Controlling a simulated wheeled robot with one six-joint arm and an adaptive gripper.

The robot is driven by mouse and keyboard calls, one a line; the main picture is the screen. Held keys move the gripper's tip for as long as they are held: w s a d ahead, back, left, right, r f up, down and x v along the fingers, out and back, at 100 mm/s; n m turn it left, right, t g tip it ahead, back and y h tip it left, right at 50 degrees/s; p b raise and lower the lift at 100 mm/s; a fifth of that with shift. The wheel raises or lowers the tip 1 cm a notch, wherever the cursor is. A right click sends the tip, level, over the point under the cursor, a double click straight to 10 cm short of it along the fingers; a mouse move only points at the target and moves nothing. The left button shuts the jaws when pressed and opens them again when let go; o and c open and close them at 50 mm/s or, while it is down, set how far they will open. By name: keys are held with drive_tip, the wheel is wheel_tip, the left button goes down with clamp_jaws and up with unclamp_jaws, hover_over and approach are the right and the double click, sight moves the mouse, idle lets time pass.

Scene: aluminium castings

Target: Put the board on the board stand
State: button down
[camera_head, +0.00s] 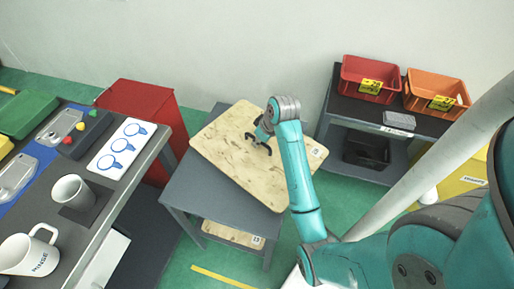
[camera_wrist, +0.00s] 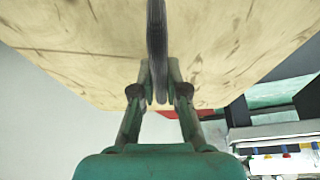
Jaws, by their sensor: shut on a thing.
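The board (camera_head: 235,165) is a large pale, scuffed wooden panel with a small white label at its right corner. It sits over the grey two-level board stand (camera_head: 185,207), turned at an angle to its top and overhanging the far and right sides. I cannot tell whether it touches the top. My gripper (camera_head: 260,140) is over the board's middle. In the wrist view, my gripper (camera_wrist: 160,90) is shut on a dark upright handle (camera_wrist: 157,45) against the board (camera_wrist: 80,40). The handle is mostly hidden in the head view.
A second labelled board (camera_head: 230,234) lies on the stand's lower shelf. A red cabinet (camera_head: 140,100) and a workbench (camera_head: 120,195) with mugs stand at left. A dark shelf (camera_head: 345,106) with red (camera_head: 368,80) and orange (camera_head: 434,95) bins stands at right. Green floor separates them.

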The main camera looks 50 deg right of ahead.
sight(259, 147)
drive_tip(key=shift+f, duration=1.95)
drive_tip(key=c, duration=1.2)
unclamp_jaws()
drive_tip(key=shift+f, duration=0.15)
